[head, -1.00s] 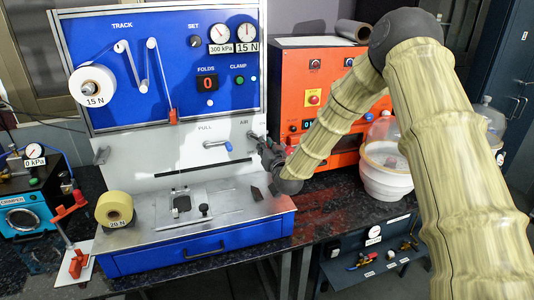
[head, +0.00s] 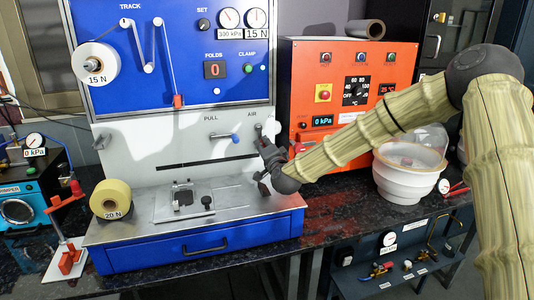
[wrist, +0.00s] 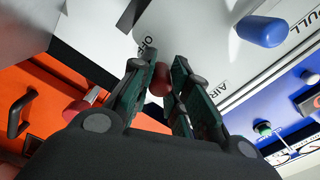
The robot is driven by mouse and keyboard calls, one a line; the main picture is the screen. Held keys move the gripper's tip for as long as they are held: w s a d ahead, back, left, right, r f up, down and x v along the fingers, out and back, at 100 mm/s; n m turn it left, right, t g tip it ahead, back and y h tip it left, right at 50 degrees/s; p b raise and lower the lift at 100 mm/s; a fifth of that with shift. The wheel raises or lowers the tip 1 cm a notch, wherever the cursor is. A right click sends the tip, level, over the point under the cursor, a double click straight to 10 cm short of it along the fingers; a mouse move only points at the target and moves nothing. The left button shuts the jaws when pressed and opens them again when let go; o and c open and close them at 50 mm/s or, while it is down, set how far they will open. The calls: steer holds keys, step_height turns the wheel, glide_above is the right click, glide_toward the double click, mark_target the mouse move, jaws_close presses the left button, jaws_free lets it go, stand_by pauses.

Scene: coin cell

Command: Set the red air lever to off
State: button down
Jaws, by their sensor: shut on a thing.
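The red air lever (wrist: 159,80) shows as a small red grip between my fingertips in the wrist view, close to the AIR and OFF labels on the pale panel (wrist: 195,40). My gripper (wrist: 156,82) is shut on the lever, one dark finger on each side. In the head view my gripper (head: 262,150) is at the right end of the pale panel (head: 165,150), below the AIR label, and it hides the lever there. The lever's exact angle cannot be told.
A blue PULL handle (head: 230,137) sits left of my gripper; it also shows in the wrist view (wrist: 262,31). An orange oven (head: 300,75) stands close on the right. Clamp parts (head: 188,198) lie on the metal deck below. A white pot (head: 410,175) stands further right.

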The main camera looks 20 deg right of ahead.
steer(key=shift+a+f+m+b, duration=0.25)
steer(key=shift+m+b, duration=0.25)
steer(key=shift+m, duration=0.1)
steer(key=shift+s, duration=0.1)
steer(key=c, duration=1.4)
jaws_free()
steer(key=shift+c, duration=0.2)
steer(key=shift+o, duration=0.6)
steer(key=shift+a+r, duration=0.1)
steer(key=shift+r, duration=0.05)
steer(key=s, duration=1.2)
steer(key=shift+d, duration=0.25)
